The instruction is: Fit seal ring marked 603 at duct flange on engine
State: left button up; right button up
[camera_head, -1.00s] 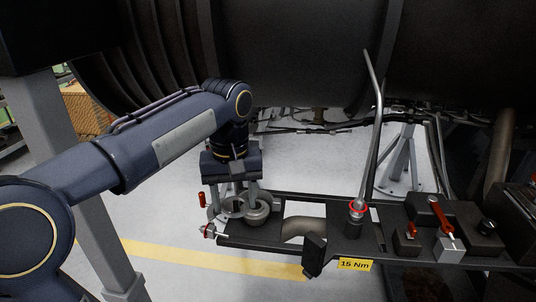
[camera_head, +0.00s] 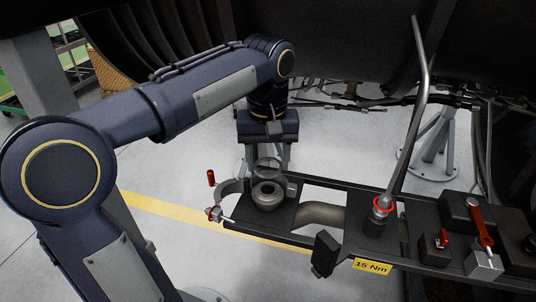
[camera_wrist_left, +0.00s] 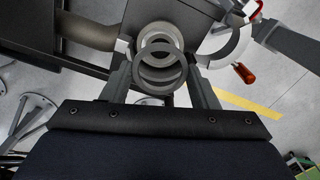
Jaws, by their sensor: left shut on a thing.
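My left gripper (camera_head: 267,167) is shut on a thin grey seal ring (camera_wrist_left: 160,89), which also shows between the fingers in the head view. The gripper points down and holds the ring just above the duct flange (camera_head: 268,198). The flange is a round grey collar with a dark bore on the dark bracket. In the left wrist view the flange (camera_wrist_left: 159,27) shows behind the ring, and the two overlap, apart and not fully lined up. The number on the ring cannot be read. My right gripper is not in view.
An open curved clamp (camera_head: 231,188) with a red handle (camera_head: 211,178) stands left of the flange. A curved pipe (camera_head: 320,213) lies right of it. A tall wrench (camera_head: 420,105) stands farther right, near a 15 Nm label (camera_head: 371,266). The dark engine casing (camera_head: 350,40) hangs behind.

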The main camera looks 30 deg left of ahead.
aim_at(268, 189)
pick_arm(q)
jog(key=shift+f+b, duration=1.45)
jog(key=shift+f, duration=1.1)
jog(key=shift+r, duration=0.2)
jog(key=shift+p, duration=0.55)
jog(key=shift+f+b, duration=0.65)
jog(key=shift+f, duration=0.4)
jog(key=o, duration=1.1)
jog(key=shift+s, duration=0.1)
jog(key=shift+o, duration=0.2)
jog(key=shift+r, duration=0.15)
